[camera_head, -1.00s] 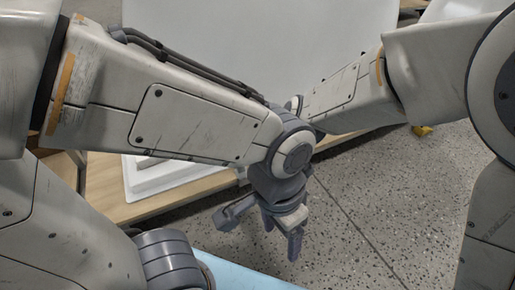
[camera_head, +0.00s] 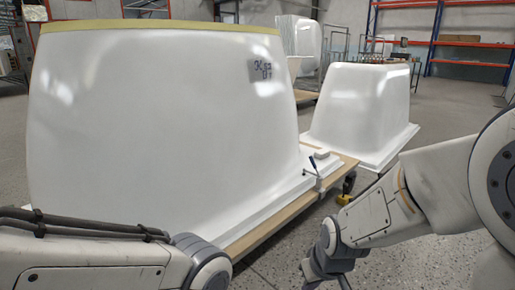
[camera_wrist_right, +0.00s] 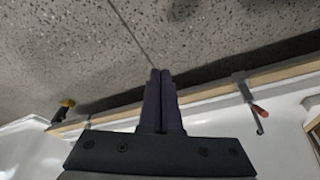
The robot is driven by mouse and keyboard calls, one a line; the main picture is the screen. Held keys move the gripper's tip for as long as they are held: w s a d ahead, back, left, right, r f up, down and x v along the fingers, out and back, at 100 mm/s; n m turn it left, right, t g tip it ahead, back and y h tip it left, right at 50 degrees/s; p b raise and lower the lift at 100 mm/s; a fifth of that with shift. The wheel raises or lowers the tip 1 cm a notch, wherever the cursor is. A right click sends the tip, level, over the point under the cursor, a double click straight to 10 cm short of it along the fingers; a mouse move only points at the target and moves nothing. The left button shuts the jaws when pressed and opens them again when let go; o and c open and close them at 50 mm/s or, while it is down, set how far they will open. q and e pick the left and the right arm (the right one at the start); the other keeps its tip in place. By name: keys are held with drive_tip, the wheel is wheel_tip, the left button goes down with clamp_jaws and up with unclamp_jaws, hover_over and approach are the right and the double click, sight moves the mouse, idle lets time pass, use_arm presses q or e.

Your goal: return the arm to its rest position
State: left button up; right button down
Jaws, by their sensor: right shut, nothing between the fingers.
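My right arm (camera_head: 385,218) comes in from the right in the head view, bent down over the speckled floor. Its gripper shows in the right wrist view (camera_wrist_right: 160,74), with the two dark fingers together and nothing between them. In the head view the right wrist is at the bottom edge, and its fingertips cannot be made out. My left arm (camera_head: 95,265) crosses the bottom left of the head view. The left gripper is below the picture.
A large white tub shell (camera_head: 160,120) stands on a wooden pallet (camera_head: 262,232) ahead. A second shell (camera_head: 358,105) stands behind right. A red-handled clamp (camera_wrist_right: 258,110) is on the wooden edge in the wrist view. Orange shelving (camera_head: 440,35) is farther back. Floor is clear right.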

drive_tip(key=s+d+f+m+g+h, duration=0.1)
drive_tip(key=s+d+m, duration=0.2)
drive_tip(key=s+d, duration=0.3)
drive_tip(key=s+a+r+n+g+p, duration=0.1)
drive_tip(key=s+a+r+n+p, duration=0.25)
drive_tip(key=r+p, duration=0.45)
drive_tip(key=s+a+r+n+g+p, duration=0.1)
drive_tip(key=s+a+r+n+p, duration=0.1)
drive_tip(key=s+a+r+p, duration=0.5)
drive_tip(key=s+a+r+n+g+p, duration=0.15)
drive_tip(key=r+p, duration=0.35)
drive_tip(key=r, duration=0.6)
wheel_tip(320, 180, up, 36)
drive_tip(key=p, duration=3.5)
drive_tip(key=shift+a+f+t+y+p, duration=0.25)
drive_tip(key=shift+a+t+y+p, duration=0.05)
drive_tip(key=shift+a+t+y, duration=0.15)
